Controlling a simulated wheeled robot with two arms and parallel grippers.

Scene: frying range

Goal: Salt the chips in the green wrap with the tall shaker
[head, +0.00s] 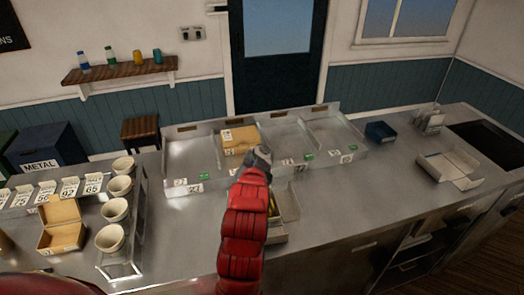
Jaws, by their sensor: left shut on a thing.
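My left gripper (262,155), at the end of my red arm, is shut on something. The arm and grey jaws hide it, so I cannot tell what it is. The gripper is at the front right corner of a brown cardboard box (239,137), which lies in the second compartment of the steel tray unit (190,152). I cannot tell whether they touch. I cannot make out the green wrap, the chips or the tall shaker. My right gripper is not in view.
An open brown box (62,234) and several pale cups (116,211) stand at the left. Behind my arm is a partly hidden open container (290,205). The counter (345,200) between is clear.

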